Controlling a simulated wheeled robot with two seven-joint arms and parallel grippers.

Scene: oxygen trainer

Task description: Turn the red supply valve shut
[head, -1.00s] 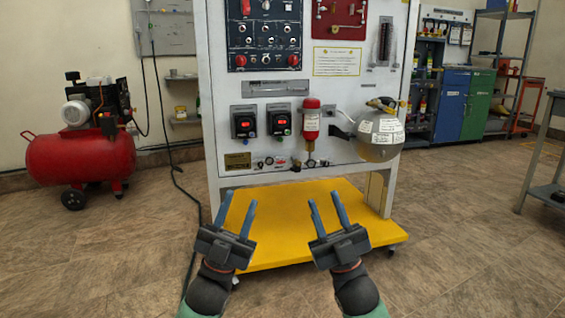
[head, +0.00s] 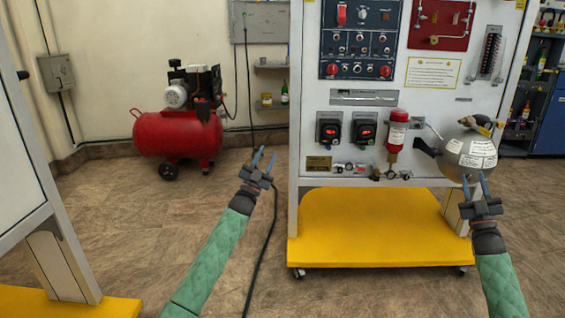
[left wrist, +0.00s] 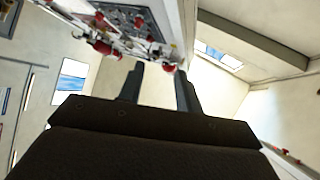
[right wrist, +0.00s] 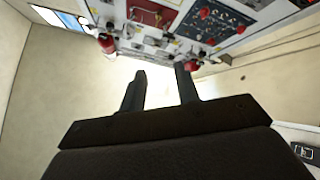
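The white trainer panel (head: 310,98) stands ahead, right of centre in the head view. I cannot tell which is the supply valve. My left gripper (head: 264,160) is open and empty, left of the panel. My right gripper (head: 476,184) is open and empty, in front of the grey tank (head: 470,152). Both wrist views show spread fingers with nothing between them.
A yellow base shelf (head: 375,235) on casters juts out under the panel. A red cylinder (head: 397,130) is mounted on its front. A red compressor (head: 178,135) stands at the back left. Another white stand (head: 20,150) is at the left edge. A black cable (head: 262,245) crosses the floor.

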